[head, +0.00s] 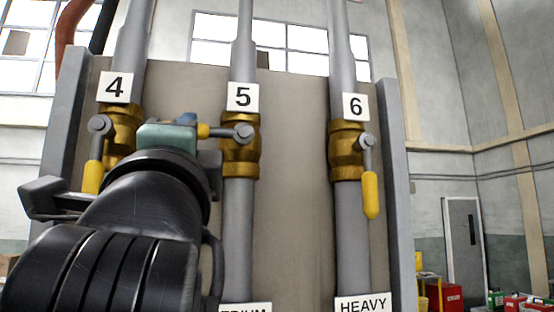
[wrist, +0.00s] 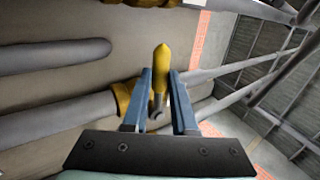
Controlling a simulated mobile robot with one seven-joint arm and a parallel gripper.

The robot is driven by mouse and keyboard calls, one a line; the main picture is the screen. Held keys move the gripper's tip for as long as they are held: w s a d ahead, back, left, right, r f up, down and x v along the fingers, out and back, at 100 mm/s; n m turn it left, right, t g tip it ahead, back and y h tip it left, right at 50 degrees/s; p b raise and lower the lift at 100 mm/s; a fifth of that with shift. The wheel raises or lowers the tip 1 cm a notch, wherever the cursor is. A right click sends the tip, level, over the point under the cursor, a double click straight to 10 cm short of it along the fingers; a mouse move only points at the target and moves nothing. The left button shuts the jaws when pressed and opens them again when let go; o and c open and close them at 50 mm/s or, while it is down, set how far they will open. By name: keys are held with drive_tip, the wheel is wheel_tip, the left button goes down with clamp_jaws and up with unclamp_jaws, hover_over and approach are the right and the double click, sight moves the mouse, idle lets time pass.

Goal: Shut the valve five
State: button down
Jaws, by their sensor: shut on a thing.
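Valve five (head: 240,158) is a brass valve on the middle grey pipe, under a white plate marked 5 (head: 240,97). Its handle (head: 220,132), a grey lever with a yellow grip, lies about level and points left, across the pipe. My gripper (head: 190,133) is at the left of this valve and shut on the handle; my wrist and the gripper body hide most of the yellow grip. In the wrist view the yellow handle (wrist: 161,65) stands between the two blue-grey fingers of my gripper (wrist: 160,80).
Valve four (head: 122,125), at the left behind my arm, has its handle (head: 95,160) hanging down. Valve six (head: 346,150), at the right, also has its yellow handle (head: 371,195) hanging down. A beige panel (head: 290,210) stands behind the pipes.

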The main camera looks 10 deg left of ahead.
drive_tip(key=shift+r, duration=0.1)
idle(0.3)
drive_tip(key=c, duration=0.7)
unclamp_jaws()
